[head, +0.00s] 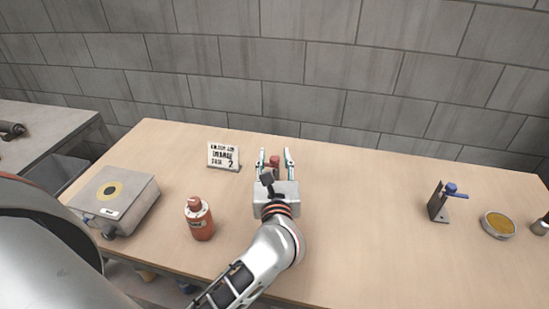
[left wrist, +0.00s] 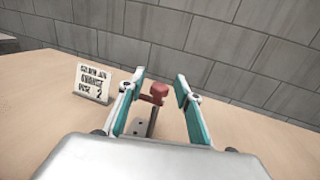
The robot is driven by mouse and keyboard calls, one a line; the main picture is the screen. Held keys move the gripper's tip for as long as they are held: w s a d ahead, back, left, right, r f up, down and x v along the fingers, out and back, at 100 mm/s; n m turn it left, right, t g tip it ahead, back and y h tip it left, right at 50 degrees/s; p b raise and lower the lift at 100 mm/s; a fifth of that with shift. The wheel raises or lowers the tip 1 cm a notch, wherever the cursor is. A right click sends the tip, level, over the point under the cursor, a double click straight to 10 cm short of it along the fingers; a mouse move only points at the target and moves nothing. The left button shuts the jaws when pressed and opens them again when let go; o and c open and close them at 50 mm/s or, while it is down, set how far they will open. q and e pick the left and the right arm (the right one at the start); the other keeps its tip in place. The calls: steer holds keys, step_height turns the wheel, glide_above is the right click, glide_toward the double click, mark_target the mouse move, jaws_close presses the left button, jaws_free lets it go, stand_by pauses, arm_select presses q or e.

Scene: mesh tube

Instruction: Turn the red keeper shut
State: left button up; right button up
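The red keeper (left wrist: 160,89) sits on top of a small grey stand (left wrist: 152,122) on the bench. In the left wrist view it shows between the two fingers, with its arm pointing left. In the head view the red keeper (head: 274,160) shows small between the fingertips, partly hidden by my gripper. My left gripper (head: 275,156) is open, its teal fingers spread on either side of the keeper. It also shows in the left wrist view (left wrist: 160,80). I see no clear contact with the keeper. My right gripper is not in view.
A sign card (head: 223,156) stands left of the gripper. A red bottle (head: 200,220) and a grey box (head: 115,200) are further left. A similar stand with a blue keeper (head: 452,188) and a round yellow dish (head: 498,225) are at right. The bench between is clear.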

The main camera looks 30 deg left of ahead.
arm_select(q)
jaws_close()
steer(key=shift+r+m+t+h, duration=0.1)
steer(key=shift+m+t+h, duration=0.25)
steer(key=shift+h, duration=0.25)
steer(key=m+t+h+p, duration=0.1)
steer(key=m+h, duration=0.1)
steer(key=h, duration=0.1)
steer(key=shift+a+m, duration=0.1)
steer(key=shift+m, duration=0.15)
steer(key=shift+m+t+h, duration=0.15)
steer(key=shift+m+h, duration=0.9)
steer(key=shift+h, duration=0.7)
steer(key=shift+m+t+h, duration=0.1)
steer(key=shift+m+h, duration=0.95)
steer(key=shift+h, duration=0.7)
jaws_free()
